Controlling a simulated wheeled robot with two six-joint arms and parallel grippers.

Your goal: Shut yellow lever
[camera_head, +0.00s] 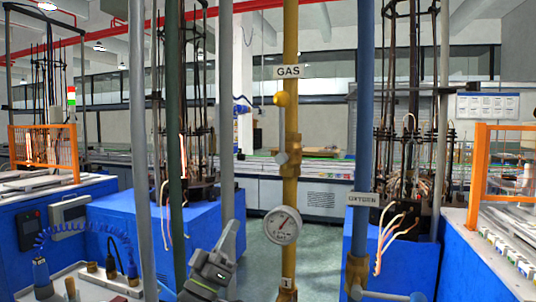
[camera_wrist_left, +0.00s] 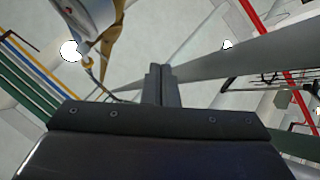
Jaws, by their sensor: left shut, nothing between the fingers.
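The yellow gas pipe (camera_head: 291,210) stands upright in the middle of the head view. A yellow knob (camera_head: 281,99) shows on its left side under the GAS label; it looks like the end of the yellow lever. A brass valve body (camera_head: 293,148) sits lower on the pipe. I cannot tell the lever's exact angle. My left gripper (camera_head: 232,228) is shut and empty, pointing up, left of the pipe and well below the knob. In the left wrist view its fingers (camera_wrist_left: 161,72) are together, touching nothing visible. My right gripper is not in view.
A round gauge (camera_head: 282,225) hangs on the gas pipe, right of my left gripper. Grey pipes (camera_head: 226,130) and a green pipe (camera_head: 175,120) stand close on the left. The blue OXYGEN pipe (camera_head: 364,110) stands to the right, with a blue-tipped lever (camera_head: 417,297) low down.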

